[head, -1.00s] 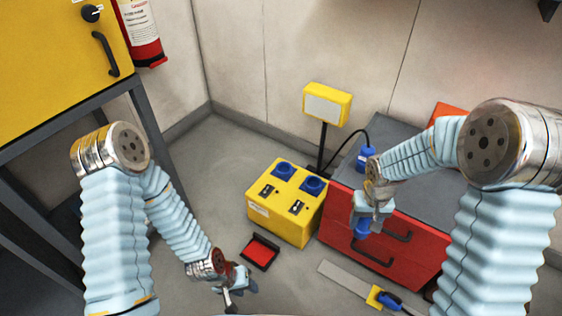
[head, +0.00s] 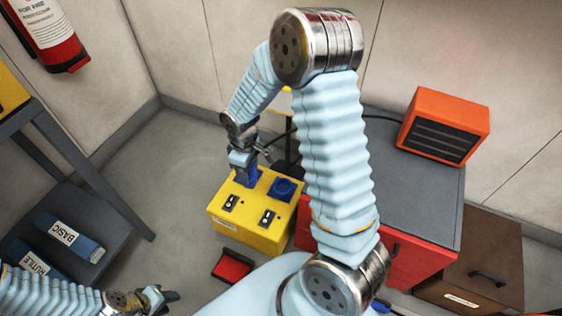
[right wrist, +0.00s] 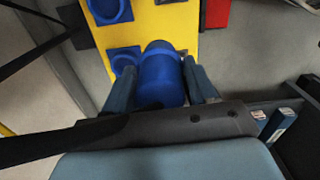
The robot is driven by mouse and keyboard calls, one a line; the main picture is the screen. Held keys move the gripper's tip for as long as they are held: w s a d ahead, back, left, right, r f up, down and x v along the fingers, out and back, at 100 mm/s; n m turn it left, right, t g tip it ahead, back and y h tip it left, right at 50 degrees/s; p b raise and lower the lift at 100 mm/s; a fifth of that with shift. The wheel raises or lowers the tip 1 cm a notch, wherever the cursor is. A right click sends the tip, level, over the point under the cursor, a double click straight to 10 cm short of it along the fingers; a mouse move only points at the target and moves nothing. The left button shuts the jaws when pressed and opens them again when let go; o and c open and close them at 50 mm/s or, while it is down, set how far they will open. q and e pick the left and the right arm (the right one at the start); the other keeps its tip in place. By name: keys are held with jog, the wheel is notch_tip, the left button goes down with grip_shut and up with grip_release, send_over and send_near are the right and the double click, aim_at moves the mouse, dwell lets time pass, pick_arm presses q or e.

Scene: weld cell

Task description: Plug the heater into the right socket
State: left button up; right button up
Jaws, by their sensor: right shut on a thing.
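My right gripper (head: 247,166) is shut on a blue plug (right wrist: 163,78), over the left part of the yellow socket box (head: 228,222). In the right wrist view the plug overlaps the left socket (right wrist: 122,58); I cannot tell whether it touches it. The right socket (head: 283,188) is blue and empty, and it also shows in the right wrist view (right wrist: 108,10). The orange heater (head: 443,124) stands on the grey top of the red cabinet. My left gripper (head: 168,296) is low at the left, away from the box; its jaw opening is unclear.
The red cabinet (head: 420,255) stands right of the box, partly behind my right arm. A black cable (head: 282,136) runs behind that arm. A red tray (head: 233,266) lies in front of the box. Dark shelving (head: 105,190) with blue packs is at the left.

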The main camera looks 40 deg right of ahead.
jog(key=d+f+n+b, duration=0.2)
jog(key=d+f+n, duration=0.1)
jog(key=f+n, duration=0.1)
jog(key=s+d+f+n+b, duration=0.1)
jog(key=d+f+n+b, duration=0.2)
jog(key=d+f+n, duration=0.1)
jog(key=d+f+n+b, duration=0.3)
jog(key=d+f+n, duration=0.1)
jog(key=shift+s+d+n, duration=0.2)
jog(key=shift+s+n, duration=0.15)
jog(key=shift+n, duration=0.05)
jog(key=shift+f, duration=0.15)
dwell(0.9)
jog(key=shift+f, duration=0.6)
dwell(0.3)
jog(key=o, duration=0.9)
